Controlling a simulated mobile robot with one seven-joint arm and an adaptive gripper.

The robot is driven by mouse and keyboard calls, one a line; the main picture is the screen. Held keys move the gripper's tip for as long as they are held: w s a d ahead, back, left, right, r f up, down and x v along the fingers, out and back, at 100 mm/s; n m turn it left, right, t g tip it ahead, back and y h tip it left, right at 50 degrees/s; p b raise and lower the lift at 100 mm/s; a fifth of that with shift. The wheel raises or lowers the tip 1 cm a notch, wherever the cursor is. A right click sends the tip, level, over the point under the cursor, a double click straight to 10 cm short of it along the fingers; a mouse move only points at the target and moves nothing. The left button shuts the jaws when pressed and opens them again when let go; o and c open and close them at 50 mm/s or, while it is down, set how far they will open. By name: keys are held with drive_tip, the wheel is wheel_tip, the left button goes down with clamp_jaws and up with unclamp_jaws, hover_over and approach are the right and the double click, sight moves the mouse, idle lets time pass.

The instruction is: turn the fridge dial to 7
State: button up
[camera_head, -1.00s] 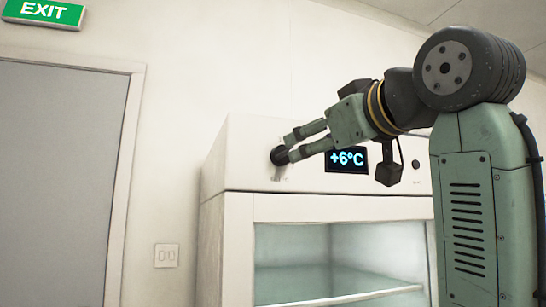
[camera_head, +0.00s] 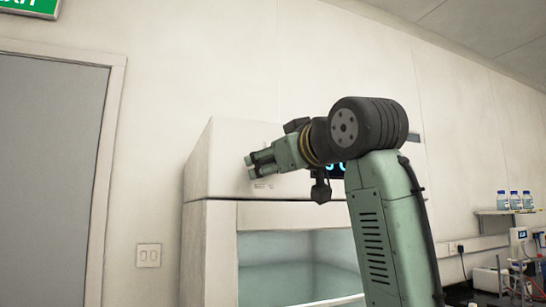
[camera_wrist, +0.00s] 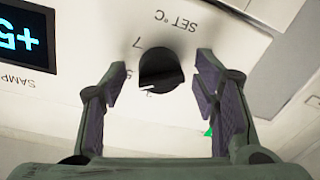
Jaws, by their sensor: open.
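The black fridge dial (camera_wrist: 160,70) shows in the wrist view, which sees the panel upside down. A 7 and what looks like a 5 are printed to its left, and "SET °C" is printed above it in the picture. A small pale mark shows at the dial's lower left; its exact setting is unclear. My gripper (camera_wrist: 162,82) is open, its fingers to either side of the dial in the picture; I cannot tell whether they touch it. In the head view my gripper (camera_head: 256,164) is at the fridge's upper panel and the dial is hidden.
The fridge display (camera_wrist: 22,38) appears to read +5, upside down; in the head view my arm mostly covers it. The white fridge (camera_head: 212,240) has a glass front below. A grey door (camera_head: 50,180) is at left. A shelf (camera_head: 505,212) with bottles is at right.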

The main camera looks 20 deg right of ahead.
drive_tip(key=shift+c, duration=0.4)
drive_tip(key=c, duration=1.1)
